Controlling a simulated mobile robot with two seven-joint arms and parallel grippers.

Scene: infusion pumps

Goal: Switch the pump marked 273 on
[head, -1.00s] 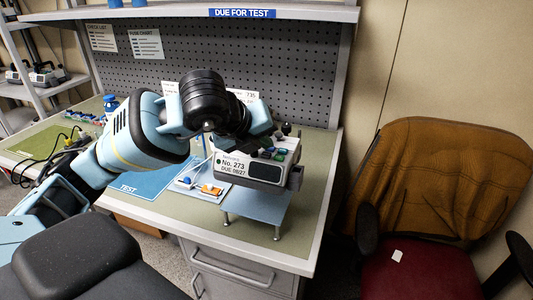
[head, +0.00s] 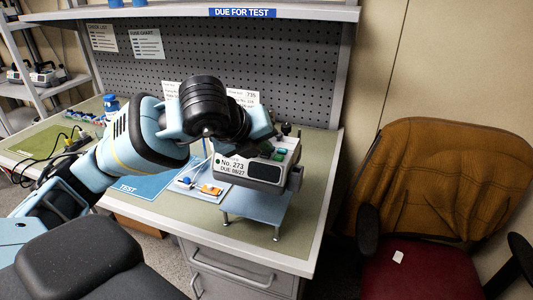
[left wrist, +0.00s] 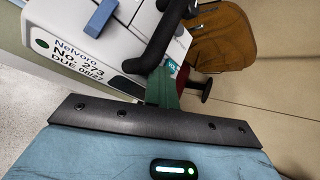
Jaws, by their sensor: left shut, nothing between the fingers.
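The pump marked 273 (head: 229,167) is a pale box with a dark front panel and a green dot by its label. It stands on a small blue platform (head: 262,207) with metal legs, at the right of the bench. In the left wrist view its labelled face (left wrist: 78,58) is at upper left, with a black bar-like part across it. My left gripper (head: 268,143) is over the pump's top, close above it, shut and empty. It hides part of the top controls, so I cannot tell if it touches one. My right gripper is out of view.
The bench holds a blue mat marked TEST (head: 150,184) and a tray with an orange item (head: 211,190). A pegboard (head: 240,60) stands behind. A brown chair (head: 440,180) is at the right, beyond the bench edge.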

